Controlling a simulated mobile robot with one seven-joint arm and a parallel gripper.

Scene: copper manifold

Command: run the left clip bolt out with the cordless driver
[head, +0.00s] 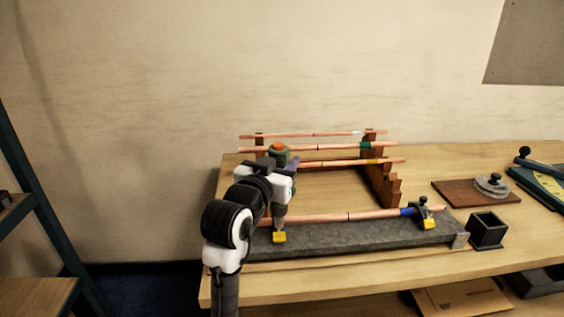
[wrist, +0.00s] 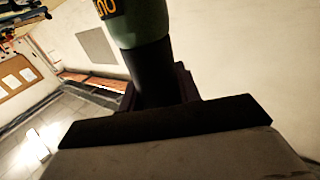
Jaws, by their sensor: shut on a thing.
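My gripper (head: 284,165) is shut on the cordless driver (head: 279,152). The driver is green with an orange top and stands about upright, nose down, over the left end of the grey slab. In the wrist view its green body and dark grip (wrist: 152,72) rise between my dark jaws (wrist: 170,92). The left clip is mostly hidden behind the driver's nose and my arm; its yellow tag (head: 279,237) shows just below the nose. The left clip bolt is hidden, so I cannot tell whether the bit touches it. A copper pipe (head: 325,217) lies along the slab.
The right clip (head: 424,214) has its own yellow tag. A wooden rack (head: 380,184) with several copper pipes stands behind the slab (head: 350,237). A black open box (head: 487,231) stands right of the slab. A brown board (head: 455,193) lies farther right.

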